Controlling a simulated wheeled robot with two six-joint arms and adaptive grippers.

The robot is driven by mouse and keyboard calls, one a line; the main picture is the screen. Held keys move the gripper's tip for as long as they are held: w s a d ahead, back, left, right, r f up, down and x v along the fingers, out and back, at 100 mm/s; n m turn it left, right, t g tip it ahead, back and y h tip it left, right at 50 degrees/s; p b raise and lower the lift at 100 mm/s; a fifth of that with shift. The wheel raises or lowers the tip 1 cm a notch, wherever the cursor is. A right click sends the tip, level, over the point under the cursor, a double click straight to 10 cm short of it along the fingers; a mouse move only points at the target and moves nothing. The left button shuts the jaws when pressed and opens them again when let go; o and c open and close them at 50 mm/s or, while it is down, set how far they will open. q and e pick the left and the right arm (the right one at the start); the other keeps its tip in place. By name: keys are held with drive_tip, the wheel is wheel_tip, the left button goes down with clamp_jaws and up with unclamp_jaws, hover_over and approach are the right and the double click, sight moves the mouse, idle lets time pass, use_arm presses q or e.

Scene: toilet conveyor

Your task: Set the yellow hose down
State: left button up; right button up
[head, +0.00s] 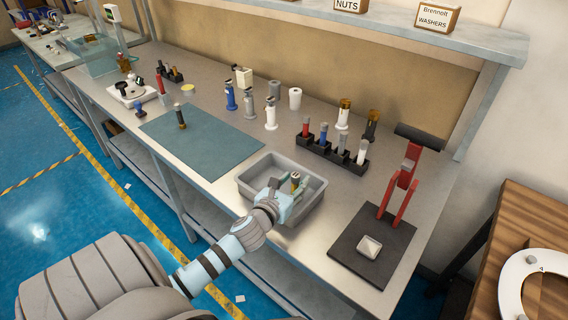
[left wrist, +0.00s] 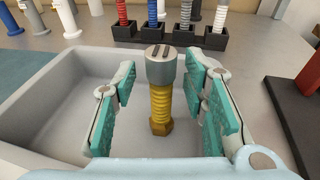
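The yellow hose (head: 295,179) is a short ribbed piece with a grey slotted cap on top and a brass-coloured nut at its lower end. It stands upright in the grey tray (head: 252,173), its lower end seemingly on the tray floor. In the left wrist view the hose (left wrist: 160,100) is between the teal finger pads of my left gripper (left wrist: 162,105), with a visible gap on both sides. My left gripper (head: 291,192) is open and reaches into the tray from the front. My right gripper is not in view.
A black rack (head: 331,150) with several coloured hoses stands behind the tray. A red press (head: 402,182) on a black base is to the right. A teal mat (head: 205,145) lies to the left, with one dark piece standing on it. Several bottle-like parts stand behind.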

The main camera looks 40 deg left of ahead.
use_arm(q)
drive_tip(key=v, duration=1.1)
drive_tip(key=shift+s, duration=0.15)
